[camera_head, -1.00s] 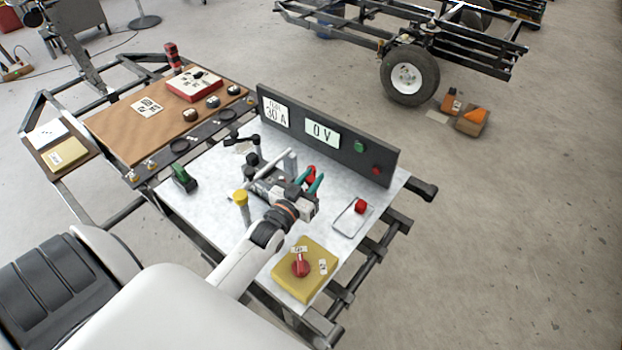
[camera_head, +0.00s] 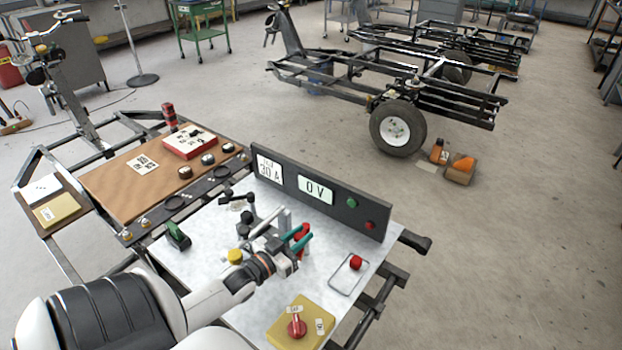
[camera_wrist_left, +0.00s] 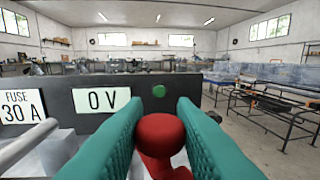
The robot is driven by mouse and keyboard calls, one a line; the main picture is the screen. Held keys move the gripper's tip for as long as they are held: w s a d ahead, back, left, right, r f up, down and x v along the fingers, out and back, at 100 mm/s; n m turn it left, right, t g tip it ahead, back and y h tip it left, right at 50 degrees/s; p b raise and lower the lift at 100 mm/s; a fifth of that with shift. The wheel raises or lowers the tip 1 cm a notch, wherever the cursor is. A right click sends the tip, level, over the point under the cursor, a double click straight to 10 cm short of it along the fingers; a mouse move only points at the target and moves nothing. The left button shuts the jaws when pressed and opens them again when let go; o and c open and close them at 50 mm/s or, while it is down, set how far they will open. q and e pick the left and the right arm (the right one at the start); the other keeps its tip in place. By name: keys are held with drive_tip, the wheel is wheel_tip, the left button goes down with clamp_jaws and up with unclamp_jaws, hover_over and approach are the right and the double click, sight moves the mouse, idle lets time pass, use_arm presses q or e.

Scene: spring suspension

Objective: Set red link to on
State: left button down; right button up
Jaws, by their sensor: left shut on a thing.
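My left gripper (camera_head: 301,240) is over the white-topped bench, in front of the dark panel. Its teal fingers are shut on a red knob-topped part, taken to be the red link (camera_wrist_left: 160,134); one finger stands on each side of it in the left wrist view. The link's red also shows beside the fingers in the head view (camera_head: 302,231). Its lower end is hidden, so I cannot tell what it sits in. The panel's voltage display (camera_head: 315,190) reads 0 V and also shows in the wrist view (camera_wrist_left: 102,100). My right gripper is not in view.
The panel carries a fuse label (camera_head: 269,170), a green button (camera_head: 351,203) and a red button (camera_head: 370,225). A small red part (camera_head: 355,262) lies in a tray on the right. A yellow box (camera_head: 283,321) with a red rotary switch (camera_head: 297,328) stands at the front.

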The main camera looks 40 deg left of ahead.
sight(299, 236)
use_arm(q)
drive_tip(key=shift+f, duration=0.15)
drive_tip(key=c, duration=1.2)
unclamp_jaws()
drive_tip(key=shift+c, duration=0.2)
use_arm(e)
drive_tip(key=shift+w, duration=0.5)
use_arm(q)
drive_tip(key=shift+r, duration=0.3)
wheel_tip(299, 236, up, 10)
drive_tip(key=shift+f+p, duration=0.25)
drive_tip(key=shift+p, duration=0.25)
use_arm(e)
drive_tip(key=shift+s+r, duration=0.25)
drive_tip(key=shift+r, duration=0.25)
